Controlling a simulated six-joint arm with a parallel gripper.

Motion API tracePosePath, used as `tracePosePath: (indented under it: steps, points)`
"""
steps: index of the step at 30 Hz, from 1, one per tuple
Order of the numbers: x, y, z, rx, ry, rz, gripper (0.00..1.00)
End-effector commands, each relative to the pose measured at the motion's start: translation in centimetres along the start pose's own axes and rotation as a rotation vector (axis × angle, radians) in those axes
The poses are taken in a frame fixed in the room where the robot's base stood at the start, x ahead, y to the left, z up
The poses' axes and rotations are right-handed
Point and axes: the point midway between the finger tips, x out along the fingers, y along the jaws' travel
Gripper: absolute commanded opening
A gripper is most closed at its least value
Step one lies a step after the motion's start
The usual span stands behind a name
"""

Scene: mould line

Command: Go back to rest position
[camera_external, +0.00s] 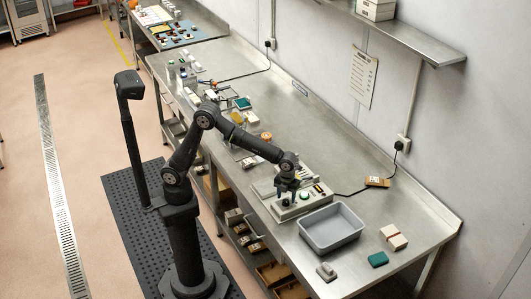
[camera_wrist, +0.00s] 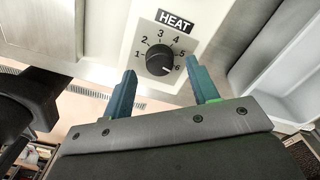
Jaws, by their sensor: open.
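My gripper (camera_external: 287,186) is open and empty above the front edge of a pale control unit (camera_external: 309,204) on the steel bench. In the wrist view my gripper (camera_wrist: 164,82) shows two blue-green fingers spread apart. Between and just beyond the fingertips is a black dial (camera_wrist: 160,60) marked HEAT, with numbers from 1 to 6 around it. Its pointer mark seems to face the lower right, near 6. I cannot tell whether the fingers touch the panel. My arm reaches from its base pedestal beside the bench out to the unit.
A grey tray (camera_external: 331,228) stands right of the unit. Several small items crowd the bench further back. A wall shelf (camera_external: 420,43) hangs above.

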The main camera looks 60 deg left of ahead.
Motion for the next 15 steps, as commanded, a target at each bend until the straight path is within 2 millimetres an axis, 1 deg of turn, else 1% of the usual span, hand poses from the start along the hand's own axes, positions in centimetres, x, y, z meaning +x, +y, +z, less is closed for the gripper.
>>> tracePosePath:
  steps: [1, 3, 15]
  points:
    - [-1.0, 0.0, 0.0, 0.000, -0.001, -0.004, 0.54]
    - [-2.4, -0.1, 0.0, 0.000, -0.001, -0.004, 0.54]
    - [-10.5, 0.0, 0.0, 0.000, -0.001, -0.004, 0.54]
